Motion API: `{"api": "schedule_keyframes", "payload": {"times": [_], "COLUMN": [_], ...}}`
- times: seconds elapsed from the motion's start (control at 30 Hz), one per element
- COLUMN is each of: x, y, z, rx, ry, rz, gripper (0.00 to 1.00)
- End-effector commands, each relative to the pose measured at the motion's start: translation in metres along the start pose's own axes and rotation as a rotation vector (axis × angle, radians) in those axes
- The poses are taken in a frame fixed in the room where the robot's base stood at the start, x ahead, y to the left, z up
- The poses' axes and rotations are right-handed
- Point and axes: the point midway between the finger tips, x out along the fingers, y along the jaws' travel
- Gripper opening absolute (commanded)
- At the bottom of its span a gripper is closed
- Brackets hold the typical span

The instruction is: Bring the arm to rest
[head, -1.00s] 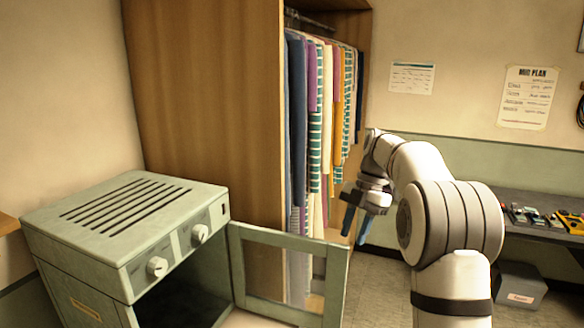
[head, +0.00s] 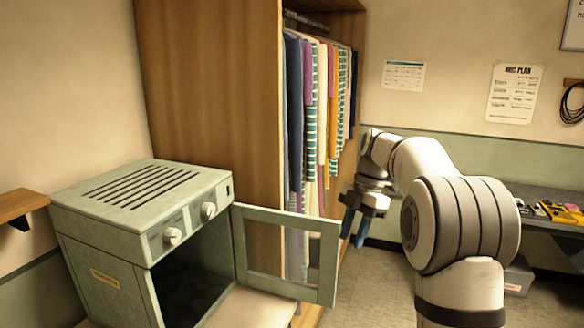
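My gripper (head: 354,230) hangs from my bent white arm, right of centre in the head view. It points down in front of the open wardrobe's right edge. Its two blue fingers show close to each other, with a small gap at most, and I see nothing held between them. The finger opening is too small to judge.
A green oven (head: 165,215) stands at the left with its framed door (head: 328,262) swung open toward my gripper. Behind is a wooden wardrobe (head: 210,100) with hanging clothes (head: 312,120). A bench with tools (head: 562,213) is at the right. Floor shows below my gripper.

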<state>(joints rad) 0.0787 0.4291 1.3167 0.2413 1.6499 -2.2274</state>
Motion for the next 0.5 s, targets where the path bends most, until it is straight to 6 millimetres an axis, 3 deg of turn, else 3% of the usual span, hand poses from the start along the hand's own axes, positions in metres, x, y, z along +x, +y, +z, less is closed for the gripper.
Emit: {"api": "schedule_keyframes", "payload": {"times": [0.33,0.5], "x": [0.024,0.052], "y": [-0.038,-0.074], "z": [-0.021,-0.038], "rx": [0.389,0.727], "ry": [-0.081,-0.134], "rz": [0.058,0.136], "gripper": [0.33,0.33]}}
